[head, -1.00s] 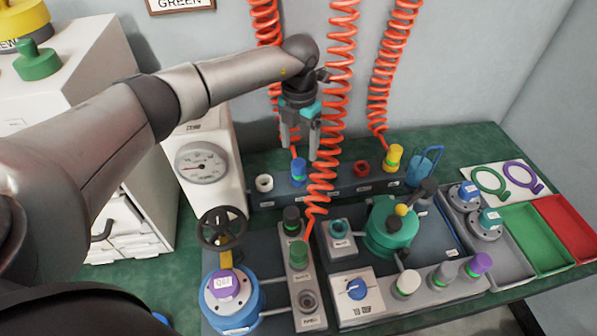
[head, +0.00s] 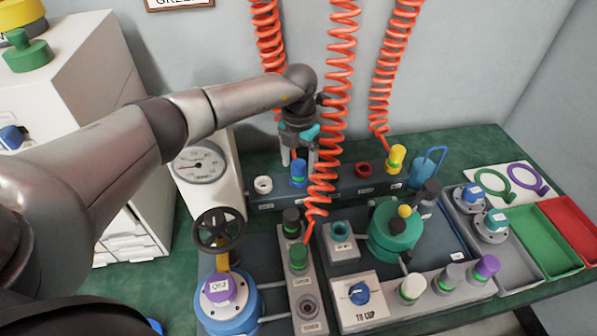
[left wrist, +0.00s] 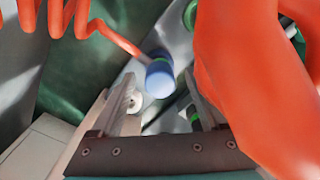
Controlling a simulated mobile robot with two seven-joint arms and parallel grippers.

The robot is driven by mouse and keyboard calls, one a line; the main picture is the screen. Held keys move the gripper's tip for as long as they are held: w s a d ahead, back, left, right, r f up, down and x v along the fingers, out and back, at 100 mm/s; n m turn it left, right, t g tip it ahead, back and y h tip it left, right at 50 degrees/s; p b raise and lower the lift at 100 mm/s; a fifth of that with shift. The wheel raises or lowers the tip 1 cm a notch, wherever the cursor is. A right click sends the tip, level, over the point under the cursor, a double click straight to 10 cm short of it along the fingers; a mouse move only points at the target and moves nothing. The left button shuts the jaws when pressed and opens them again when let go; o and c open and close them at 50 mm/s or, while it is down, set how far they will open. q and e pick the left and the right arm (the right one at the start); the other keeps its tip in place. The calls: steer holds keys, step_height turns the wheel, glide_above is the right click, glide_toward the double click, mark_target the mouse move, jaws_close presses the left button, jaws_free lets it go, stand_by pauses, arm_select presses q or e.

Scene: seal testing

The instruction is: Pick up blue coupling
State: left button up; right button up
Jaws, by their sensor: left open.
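The blue coupling (head: 298,172) with a green band stands upright in the grey rack (head: 335,184) at the back of the table, joined to a red coiled hose. My left gripper (head: 298,160) is open and points down at it, its fingers near the coupling's top. In the left wrist view the blue coupling (left wrist: 160,77) shows beyond and between the open fingers (left wrist: 160,105). I cannot tell whether the fingers reach around it. My right gripper is not in view.
Red coiled hoses (head: 333,110) hang close to my left gripper, and one fills the right of the left wrist view (left wrist: 245,70). A white ring (head: 263,185), a red ring (head: 363,168) and a yellow coupling (head: 396,158) share the rack. A gauge box (head: 215,185) stands at left.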

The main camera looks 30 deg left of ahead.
arm_select(q)
jaws_close()
stand_by(0.7)
